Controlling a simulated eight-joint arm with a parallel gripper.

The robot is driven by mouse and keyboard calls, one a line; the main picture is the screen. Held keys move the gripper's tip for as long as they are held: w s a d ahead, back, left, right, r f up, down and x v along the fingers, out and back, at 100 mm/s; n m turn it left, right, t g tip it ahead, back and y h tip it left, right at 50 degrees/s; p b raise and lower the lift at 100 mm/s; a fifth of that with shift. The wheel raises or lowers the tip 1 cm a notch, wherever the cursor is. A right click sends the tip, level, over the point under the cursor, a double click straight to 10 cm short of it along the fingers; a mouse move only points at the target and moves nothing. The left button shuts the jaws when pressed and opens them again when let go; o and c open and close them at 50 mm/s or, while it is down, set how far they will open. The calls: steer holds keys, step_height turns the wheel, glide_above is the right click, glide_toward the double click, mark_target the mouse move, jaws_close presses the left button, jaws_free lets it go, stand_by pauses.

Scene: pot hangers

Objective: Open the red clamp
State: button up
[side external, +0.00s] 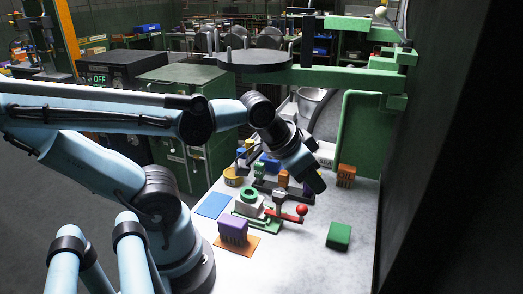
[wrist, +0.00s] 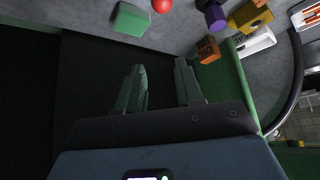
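The red clamp (side external: 287,216) stands on the grey-white table in the side external view, with a red lever ending in a red ball knob. In the wrist view only its red ball (wrist: 161,5) shows, at the top edge. The rest of the clamp is out of that view. My gripper (wrist: 161,68) is open and empty, with a gap between its two fingers. In the side external view my gripper (side external: 317,184) hangs above and a little right of the red ball, apart from it.
A green block (side external: 339,235) lies right of the clamp; an orange block (side external: 346,175) stands behind it. A purple block (side external: 233,231), a green ring (side external: 249,195) and a blue mat (side external: 212,205) are to the left. A tall green panel (side external: 362,135) stands at the back.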

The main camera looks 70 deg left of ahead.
steer(key=m, duration=0.2)
steer(key=shift+s+d+m, duration=0.3)
steer(key=shift+d+m, duration=0.1)
steer(key=c, duration=0.5)
steer(key=shift+s+d+r+m+g, duration=0.1)
steer(key=shift+s+d+m+g, duration=0.1)
steer(key=shift+m, duration=0.35)
steer(key=shift+s+d+m+g, duration=0.1)
steer(key=shift+m+g, duration=0.1)
steer(key=shift+m, duration=0.35)
jaws_close()
steer(key=s+d+r+m+g+y, duration=0.1)
steer(key=s+m, duration=0.2)
steer(key=m, duration=0.8)
steer(key=s+d+r+m+g+y, duration=0.1)
steer(key=s+m, duration=0.3)
steer(key=m, duration=0.8)
steer(key=shift+s+d+r+m+g, duration=0.15)
steer(key=shift+d+r+m+g, duration=0.2)
steer(key=shift+g, duration=0.35)
